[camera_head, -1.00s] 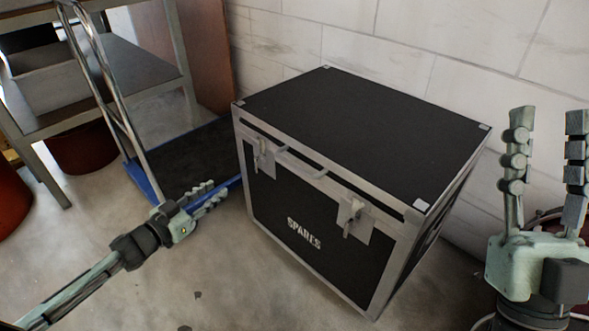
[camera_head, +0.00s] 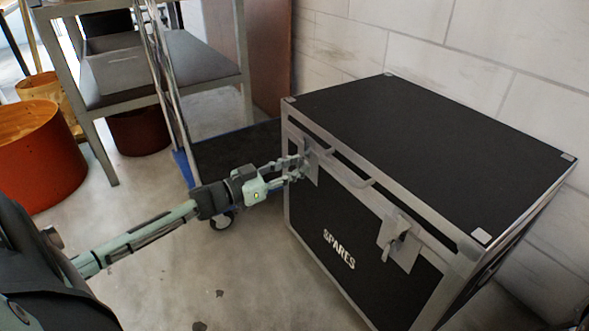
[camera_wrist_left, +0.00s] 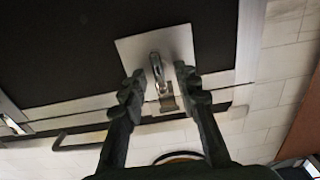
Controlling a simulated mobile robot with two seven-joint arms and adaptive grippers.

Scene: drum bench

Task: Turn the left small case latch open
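The black case marked SPARES (camera_head: 340,215) stands on the floor with its lid down. Its left latch (camera_head: 313,168) is a grey metal plate with a small turning piece, partly covered by my gripper in the head view. My left gripper (camera_head: 298,168) is at this latch. In the left wrist view, the fingers of my left gripper (camera_wrist_left: 157,88) stand apart, one on each side of the latch's turning piece (camera_wrist_left: 157,66). I cannot tell whether either finger touches it. The right latch (camera_head: 398,240) hangs free of any gripper. My right gripper is not in view.
A bar handle (camera_head: 347,170) runs between the two latches, close to my left gripper. A blue-edged trolley (camera_head: 240,155) and metal shelves (camera_head: 185,75) stand behind my left arm. An orange drum (camera_head: 40,160) is at far left. Floor before the case is clear.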

